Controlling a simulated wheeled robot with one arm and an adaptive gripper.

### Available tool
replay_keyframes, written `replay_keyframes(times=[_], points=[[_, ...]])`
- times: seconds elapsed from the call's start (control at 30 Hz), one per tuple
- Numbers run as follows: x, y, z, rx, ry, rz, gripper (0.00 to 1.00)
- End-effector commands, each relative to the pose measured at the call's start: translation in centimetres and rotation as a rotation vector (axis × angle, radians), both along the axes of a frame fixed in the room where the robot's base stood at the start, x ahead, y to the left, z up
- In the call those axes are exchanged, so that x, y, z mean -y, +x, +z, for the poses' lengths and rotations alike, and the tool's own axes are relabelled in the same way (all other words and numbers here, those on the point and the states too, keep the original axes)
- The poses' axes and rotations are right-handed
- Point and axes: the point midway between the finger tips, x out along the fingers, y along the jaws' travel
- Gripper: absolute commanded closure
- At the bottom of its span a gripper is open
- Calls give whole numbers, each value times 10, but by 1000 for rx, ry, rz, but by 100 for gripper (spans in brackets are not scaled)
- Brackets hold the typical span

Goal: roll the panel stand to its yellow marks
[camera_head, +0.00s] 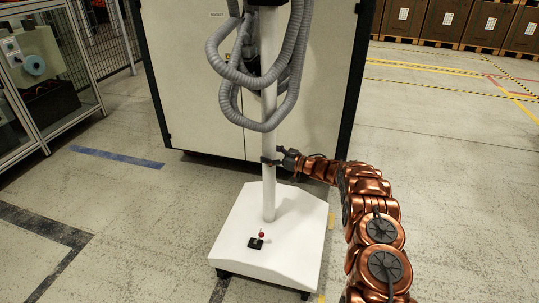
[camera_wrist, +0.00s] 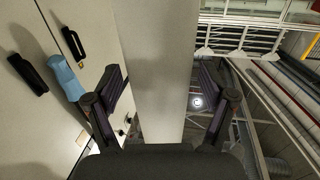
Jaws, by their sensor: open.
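The panel stand is a white wheeled base (camera_head: 265,262) with an upright white post (camera_head: 268,195). Grey ribbed hoses (camera_head: 263,120) hang around its upper part, and its top is out of view. A black pedal with a red knob (camera_head: 257,241) sits on the base. My gripper (camera_head: 275,159) is at the post's lower half. In the wrist view the open fingers (camera_wrist: 160,90) stand on either side of the post (camera_wrist: 163,60), with gaps visible. Yellow floor marks (camera_head: 331,219) show in small pieces by the base's right side.
A large light cabinet (camera_head: 200,95) with dark edges stands close behind the stand. A fenced machine (camera_head: 40,70) is at the left. Blue tape (camera_head: 117,158) and dark floor lines lie left of the base. Open floor (camera_head: 450,180) extends right; boxes (camera_head: 450,22) stand far back.

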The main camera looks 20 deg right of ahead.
Motion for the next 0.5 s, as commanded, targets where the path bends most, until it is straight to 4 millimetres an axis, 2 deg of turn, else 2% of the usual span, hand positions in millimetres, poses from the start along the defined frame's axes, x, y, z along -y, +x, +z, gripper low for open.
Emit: replay_keyframes(times=[0.27,0.5], points=[[8,-6,0,-1,-1,-2,18],[38,-35,1,0,0,-3,18]])
